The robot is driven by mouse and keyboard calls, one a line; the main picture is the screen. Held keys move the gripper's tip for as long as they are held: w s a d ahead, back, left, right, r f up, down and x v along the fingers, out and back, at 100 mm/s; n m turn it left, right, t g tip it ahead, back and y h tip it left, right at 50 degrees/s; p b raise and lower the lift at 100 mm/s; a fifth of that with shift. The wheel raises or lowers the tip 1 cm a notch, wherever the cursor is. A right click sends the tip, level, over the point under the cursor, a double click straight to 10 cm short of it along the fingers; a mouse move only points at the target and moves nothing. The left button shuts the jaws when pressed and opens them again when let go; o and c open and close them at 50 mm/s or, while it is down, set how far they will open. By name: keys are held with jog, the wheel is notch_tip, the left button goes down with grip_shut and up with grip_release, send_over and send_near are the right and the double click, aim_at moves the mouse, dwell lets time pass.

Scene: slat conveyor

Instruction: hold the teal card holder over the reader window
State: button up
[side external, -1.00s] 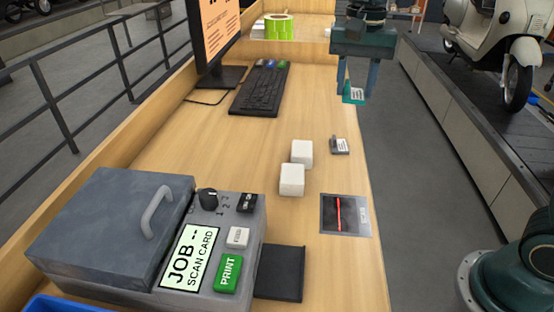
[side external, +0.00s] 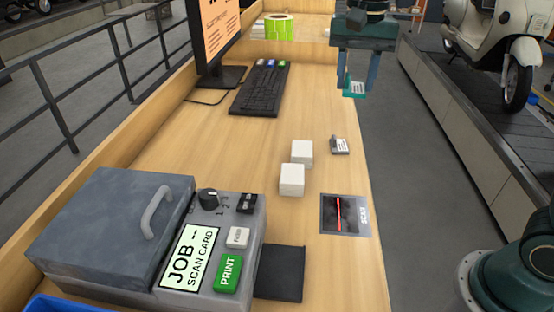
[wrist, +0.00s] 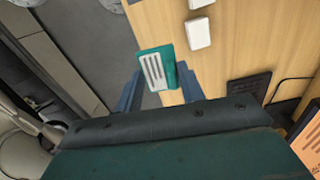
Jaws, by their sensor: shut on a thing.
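My gripper (side external: 356,84) is shut on the teal card holder (side external: 354,91), which carries a white label with dark lines. The holder also shows between my fingers in the wrist view (wrist: 156,68). It hangs in the air near the bench's right edge, towards the back. The reader window (side external: 345,214) is a dark square with a red line and the word SCAN, set in the bench's front right. My gripper and the holder are well behind it, not over it.
A grey card holder (side external: 340,146) and two white blocks (side external: 292,180) (side external: 302,152) stand on the bench behind the window. The printer (side external: 212,262) shows "JOB -- SCAN CARD" at front left. A keyboard (side external: 260,90) and monitor (side external: 216,38) are at the back. A conveyor (side external: 480,125) runs along the right.

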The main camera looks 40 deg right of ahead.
jog(key=s+a+f, duration=0.9)
jog(key=a+f, duration=0.1)
jog(key=f, duration=0.1)
jog(key=shift+f, duration=0.35)
jog(key=shift+f, duration=0.15)
jog(key=shift+f, duration=3)
notch_tip(320, 180, up, 6)
